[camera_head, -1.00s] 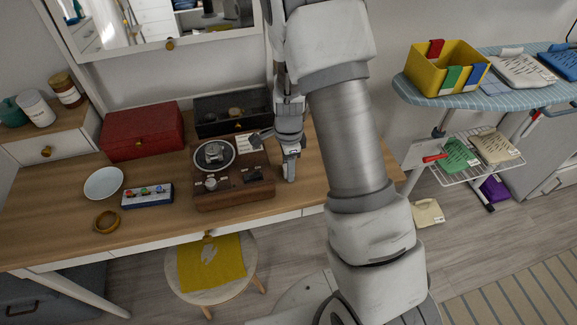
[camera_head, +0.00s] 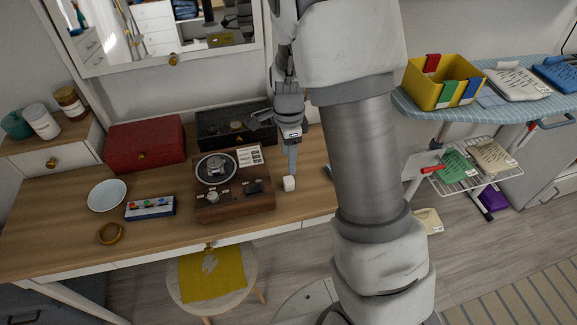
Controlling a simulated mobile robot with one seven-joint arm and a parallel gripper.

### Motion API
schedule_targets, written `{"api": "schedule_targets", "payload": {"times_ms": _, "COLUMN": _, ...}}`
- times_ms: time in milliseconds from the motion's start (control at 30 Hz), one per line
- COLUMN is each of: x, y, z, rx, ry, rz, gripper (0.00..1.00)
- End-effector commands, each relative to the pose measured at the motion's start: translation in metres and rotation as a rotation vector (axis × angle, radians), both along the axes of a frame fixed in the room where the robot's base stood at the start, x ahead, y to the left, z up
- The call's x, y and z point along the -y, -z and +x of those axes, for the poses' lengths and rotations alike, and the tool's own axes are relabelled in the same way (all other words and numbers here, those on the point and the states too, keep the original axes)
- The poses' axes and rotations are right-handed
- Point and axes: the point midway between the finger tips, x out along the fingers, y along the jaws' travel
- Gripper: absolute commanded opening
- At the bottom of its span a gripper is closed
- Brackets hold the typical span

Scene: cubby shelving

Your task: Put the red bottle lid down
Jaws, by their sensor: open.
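My gripper (camera_head: 272,149) is open over the right part of the wooden desk, beside the turntable-like device. One finger points down, and its tip is close above or behind a small white block (camera_head: 289,184) on the desk. I cannot tell whether they touch. The other finger reaches left, toward the back edge of the device. No red bottle lid can be made out. Nothing is visibly held between the fingers.
The brown device (camera_head: 233,204) stands left of the white block. Behind are a red box (camera_head: 146,143) and a dark glass-topped case (camera_head: 222,122). A white bowl (camera_head: 107,195), a small box with coloured knobs (camera_head: 150,208) and a brass ring (camera_head: 110,233) lie left.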

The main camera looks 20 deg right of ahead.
Motion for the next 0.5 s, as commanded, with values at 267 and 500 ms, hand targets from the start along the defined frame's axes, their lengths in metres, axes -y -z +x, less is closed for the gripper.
{"api": "schedule_targets", "payload": {"times_ms": 267, "x": 0.000, "y": -0.031, "z": -0.001, "rx": 0.009, "ry": -0.021, "rz": 0.005, "gripper": 0.67}}
{"api": "schedule_targets", "payload": {"times_ms": 500, "x": -0.004, "y": -0.092, "z": -0.025, "rx": 0.099, "ry": -0.277, "rz": 0.037, "gripper": 0.67}}
